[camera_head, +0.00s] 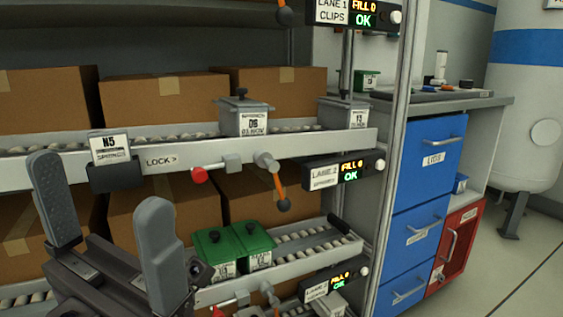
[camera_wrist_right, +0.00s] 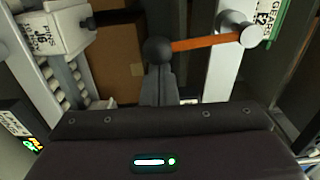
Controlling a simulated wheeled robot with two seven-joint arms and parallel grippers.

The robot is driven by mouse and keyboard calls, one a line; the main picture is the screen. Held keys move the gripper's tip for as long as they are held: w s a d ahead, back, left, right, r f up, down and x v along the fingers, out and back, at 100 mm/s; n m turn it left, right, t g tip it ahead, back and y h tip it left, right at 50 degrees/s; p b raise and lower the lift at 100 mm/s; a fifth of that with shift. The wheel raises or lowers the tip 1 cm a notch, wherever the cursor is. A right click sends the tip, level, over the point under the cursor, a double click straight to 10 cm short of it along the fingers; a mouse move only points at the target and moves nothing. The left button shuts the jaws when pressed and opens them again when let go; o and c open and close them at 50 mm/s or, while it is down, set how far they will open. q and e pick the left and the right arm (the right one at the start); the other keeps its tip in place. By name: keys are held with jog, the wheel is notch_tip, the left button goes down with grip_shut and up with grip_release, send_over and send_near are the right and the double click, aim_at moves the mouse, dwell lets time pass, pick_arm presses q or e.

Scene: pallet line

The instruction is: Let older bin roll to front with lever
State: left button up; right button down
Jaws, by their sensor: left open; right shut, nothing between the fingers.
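A lever with an orange rod and dark ball knob (camera_head: 278,182) hangs below the middle shelf lane in the head view. A grey lidded bin labelled 06 (camera_head: 243,119) stands on that lane's rollers, and another labelled 13 (camera_head: 344,115) sits at its right end. My left gripper (camera_head: 98,185) is open and empty in front of the shelf. My right gripper (camera_wrist_right: 158,88) shows only in the right wrist view, shut and empty. There an orange lever (camera_wrist_right: 205,42) has its ball in line with the fingertips; contact is unclear.
Two green bins (camera_head: 233,248) stand on the lower lane. Cardboard boxes (camera_head: 165,103) fill the shelf behind. A red knob (camera_head: 199,175) sits beside the LOCK lettering. Blue drawers (camera_head: 421,160) and a white tank (camera_head: 526,120) are at right, with open floor there.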

jog(key=s+d+p, duration=0.1)
jog(key=s+p, duration=0.5)
jog(key=s, duration=0.2)
jog(key=shift+s+d+p, duration=0.15)
jog(key=shift+s+p, duration=0.05)
jog(key=shift+p, duration=0.15)
dwell(1.1)
